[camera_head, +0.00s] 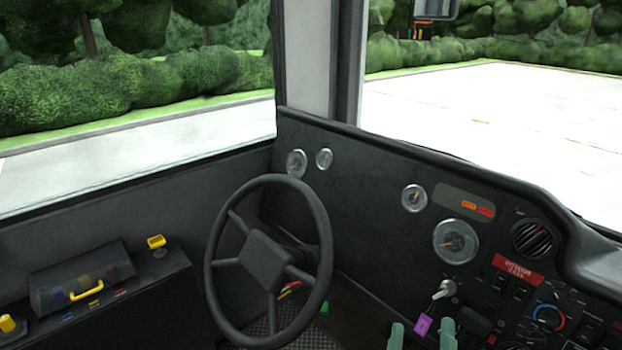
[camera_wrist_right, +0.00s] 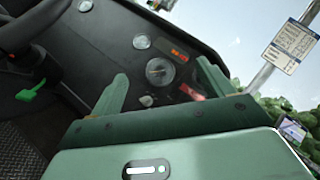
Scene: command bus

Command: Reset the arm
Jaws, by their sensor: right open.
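My right gripper (camera_head: 421,337) shows at the bottom edge of the head view, as two pale green fingertips set apart. In the right wrist view my right gripper (camera_wrist_right: 162,72) is open, with nothing seen held between its fingers. A key (camera_head: 443,290) sits in the dashboard with a purple tag (camera_head: 423,324) hanging from it. In the head view the tag appears between the two fingertips; how far it is from them I cannot tell. My left gripper is not in view.
The black steering wheel (camera_head: 269,262) stands left of my right gripper. The dashboard (camera_head: 370,235) with gauges (camera_head: 456,242), switches and a red label (camera_head: 518,270) rises in front. A side console (camera_head: 95,300) with a yellow handle (camera_head: 87,291) is at the left.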

